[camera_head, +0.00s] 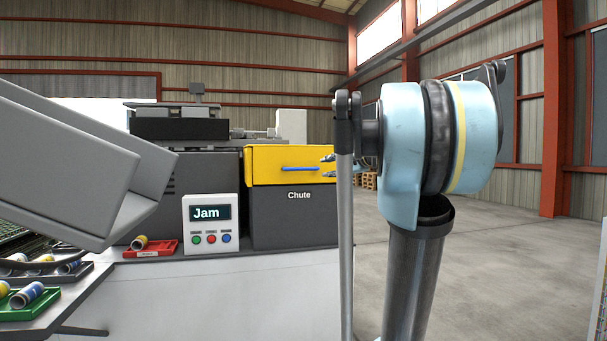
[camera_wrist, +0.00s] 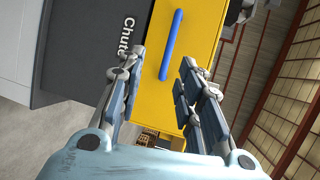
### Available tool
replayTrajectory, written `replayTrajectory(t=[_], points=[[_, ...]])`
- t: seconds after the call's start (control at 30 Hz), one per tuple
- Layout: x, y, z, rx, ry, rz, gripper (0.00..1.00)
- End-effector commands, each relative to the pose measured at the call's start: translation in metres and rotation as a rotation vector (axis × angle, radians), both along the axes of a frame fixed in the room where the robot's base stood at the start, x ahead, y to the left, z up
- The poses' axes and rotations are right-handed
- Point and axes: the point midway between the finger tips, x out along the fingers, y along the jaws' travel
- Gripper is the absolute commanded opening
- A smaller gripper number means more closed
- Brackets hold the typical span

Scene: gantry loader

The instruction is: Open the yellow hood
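The yellow hood (camera_head: 275,157) sits down on the dark grey box marked "Chute" (camera_head: 293,220) and looks closed. A blue bar handle (camera_head: 300,169) runs across its front. In the wrist view the hood (camera_wrist: 190,30) fills the middle, with the blue handle (camera_wrist: 172,40) on it. My gripper (camera_wrist: 162,60) is open, and the near end of the handle appears between its fingertips. I cannot tell whether they touch it. In the head view my gripper (camera_head: 327,167) shows only its fingertips at the hood's right edge; my arm hides the rest.
A panel reading "Jam" (camera_head: 210,213) with several coloured buttons stands left of the chute. A red tray (camera_head: 165,249) and a green tray (camera_head: 22,311) hold cans. A large grey slanted trough (camera_head: 60,150) fills the left. Open floor (camera_head: 490,260) lies to the right.

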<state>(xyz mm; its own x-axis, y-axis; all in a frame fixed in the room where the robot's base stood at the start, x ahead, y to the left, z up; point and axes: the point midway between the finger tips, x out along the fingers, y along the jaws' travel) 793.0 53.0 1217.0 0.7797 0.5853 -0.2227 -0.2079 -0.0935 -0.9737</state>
Motion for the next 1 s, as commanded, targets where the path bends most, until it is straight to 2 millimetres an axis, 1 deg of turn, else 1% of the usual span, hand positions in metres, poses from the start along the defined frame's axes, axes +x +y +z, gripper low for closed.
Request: replayTrajectory(t=[0.03, 0.1, 0.27, 0.37, 1.0], points=[[0.006, -0.004, 0.008, 0.023, -0.005, -0.014, 0.33], [0.011, -0.006, 0.014, 0.044, -0.009, -0.023, 0.33], [0.02, 0.0, 0.013, 0.05, -0.009, -0.022, 0.33], [0.03, 0.008, 0.011, 0.048, -0.009, -0.021, 0.33], [0.117, 0.072, -0.011, 0.045, -0.009, -0.021, 0.33]])
